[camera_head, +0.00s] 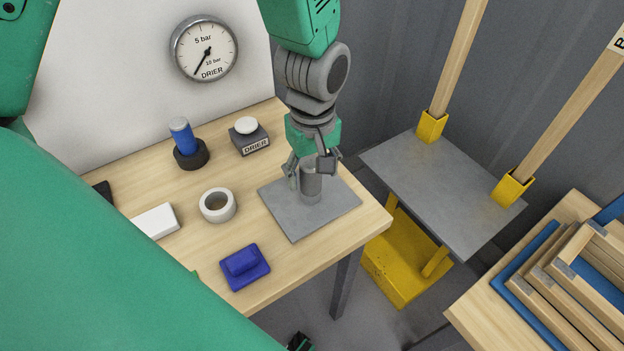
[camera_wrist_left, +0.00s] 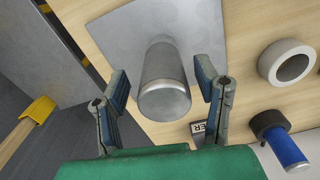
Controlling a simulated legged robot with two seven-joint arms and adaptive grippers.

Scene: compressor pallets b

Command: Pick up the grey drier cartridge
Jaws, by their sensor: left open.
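The grey drier cartridge (camera_head: 311,187) is a plain metal cylinder standing upright on a grey square plate (camera_head: 331,209) at the table's right end. My left gripper (camera_head: 310,166) is above it and reaches down to its upper part, with one finger on each side. In the left wrist view the cartridge (camera_wrist_left: 164,80) lies between the open fingers of the left gripper (camera_wrist_left: 163,86), with a visible gap on both sides. My right gripper does not show in either view.
On the wooden table (camera_head: 180,251) are a blue cylinder in a black base (camera_head: 190,152), a white ring (camera_head: 217,205), a DRIER-labelled block (camera_head: 249,138), a white block (camera_head: 155,221) and a blue block (camera_head: 244,264). A yellow-legged stand (camera_head: 437,190) is to the right.

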